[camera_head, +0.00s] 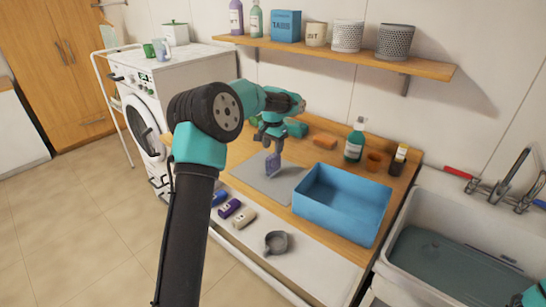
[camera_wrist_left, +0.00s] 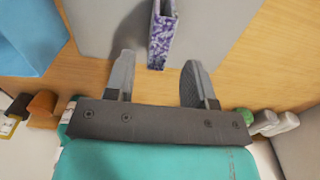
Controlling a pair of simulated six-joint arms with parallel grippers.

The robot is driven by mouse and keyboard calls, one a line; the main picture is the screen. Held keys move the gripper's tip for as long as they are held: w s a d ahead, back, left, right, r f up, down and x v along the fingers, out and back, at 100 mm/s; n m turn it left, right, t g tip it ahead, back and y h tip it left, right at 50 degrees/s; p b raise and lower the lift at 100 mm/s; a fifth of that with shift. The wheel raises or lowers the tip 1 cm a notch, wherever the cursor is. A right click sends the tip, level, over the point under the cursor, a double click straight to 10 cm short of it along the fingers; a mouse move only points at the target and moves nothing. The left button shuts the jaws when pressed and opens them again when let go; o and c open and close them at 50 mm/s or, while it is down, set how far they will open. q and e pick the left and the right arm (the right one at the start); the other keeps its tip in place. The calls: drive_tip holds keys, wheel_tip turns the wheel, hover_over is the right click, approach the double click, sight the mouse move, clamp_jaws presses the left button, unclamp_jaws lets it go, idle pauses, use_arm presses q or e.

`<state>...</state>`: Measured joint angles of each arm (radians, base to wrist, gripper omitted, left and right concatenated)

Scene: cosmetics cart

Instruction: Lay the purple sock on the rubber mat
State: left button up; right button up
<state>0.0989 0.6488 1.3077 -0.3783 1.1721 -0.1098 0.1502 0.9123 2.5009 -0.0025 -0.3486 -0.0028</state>
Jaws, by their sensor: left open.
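The purple sock (camera_head: 272,163) is a small patterned purple piece, apparently standing on edge on the grey rubber mat (camera_head: 248,173). In the left wrist view the sock (camera_wrist_left: 162,35) lies over the grey mat (camera_wrist_left: 95,25), its near end between the fingertips in the picture with a gap on each side. My left gripper (camera_head: 271,143) is just above the sock, pointing down. In the left wrist view its fingers (camera_wrist_left: 157,65) are apart and empty. My right gripper is not in view; only a bit of teal arm shows at the lower right corner.
A blue bin (camera_head: 340,205) stands right of the mat. Bottles (camera_head: 354,146) and an orange block (camera_head: 324,141) stand behind. Below the counter are rolled items (camera_head: 229,208) and a grey pan (camera_head: 276,242). A sink (camera_head: 440,240) is at the right.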

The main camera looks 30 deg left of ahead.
use_arm(q)
drive_tip(key=shift+r, duration=2.2)
